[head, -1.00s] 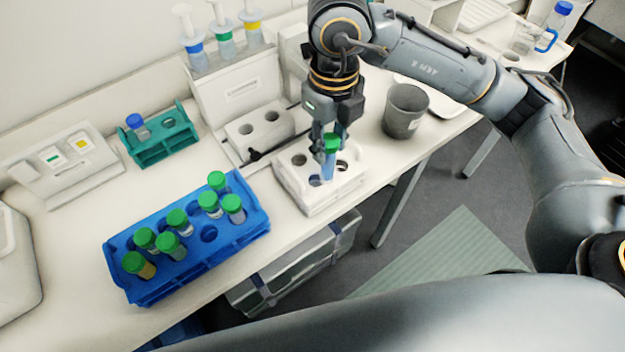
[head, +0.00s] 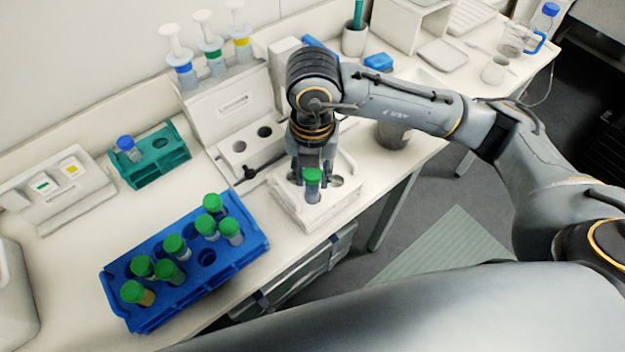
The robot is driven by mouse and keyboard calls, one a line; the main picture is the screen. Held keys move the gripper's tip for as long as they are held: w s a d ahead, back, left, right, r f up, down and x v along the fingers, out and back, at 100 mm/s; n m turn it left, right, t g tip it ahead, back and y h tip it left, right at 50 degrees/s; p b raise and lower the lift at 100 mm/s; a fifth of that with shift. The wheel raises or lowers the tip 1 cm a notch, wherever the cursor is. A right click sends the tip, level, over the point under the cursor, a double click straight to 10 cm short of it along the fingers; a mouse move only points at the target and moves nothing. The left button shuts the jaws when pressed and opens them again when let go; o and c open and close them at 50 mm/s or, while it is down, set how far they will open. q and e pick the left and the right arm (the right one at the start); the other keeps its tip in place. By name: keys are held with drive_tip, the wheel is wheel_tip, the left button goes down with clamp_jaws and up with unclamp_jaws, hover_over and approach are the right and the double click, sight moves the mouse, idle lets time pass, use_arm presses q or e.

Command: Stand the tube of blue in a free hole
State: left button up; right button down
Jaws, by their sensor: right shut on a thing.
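My right gripper (head: 313,168) points down and is shut on a green-capped tube (head: 312,187), the tube of blue. The tube is upright at a white block with holes (head: 289,211), in front of its near part. I cannot tell whether its lower end is in a hole or just above one. One hole shows open to the right of the tube; the gripper hides part of the block. A blue rack (head: 233,261) at the front left holds several green-capped tubes and has a free hole (head: 207,258). My left gripper is not in view.
A teal rack (head: 153,178) holds a blue-capped tube (head: 127,147). A white two-hole unit (head: 248,152) stands behind the block, below several syringes (head: 211,56). A grey cup (head: 392,136) stands to the right. The table's front edge is close to the block.

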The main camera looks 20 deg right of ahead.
sight(312, 185)
wheel_tip(312, 185, down, 3)
drive_tip(key=shift+f+p, duration=0.1)
drive_tip(key=shift+p, duration=0.25)
drive_tip(key=shift+f, duration=0.1)
drive_tip(key=shift+f, duration=0.15)
drive_tip(key=c, duration=1.3)
unclamp_jaws()
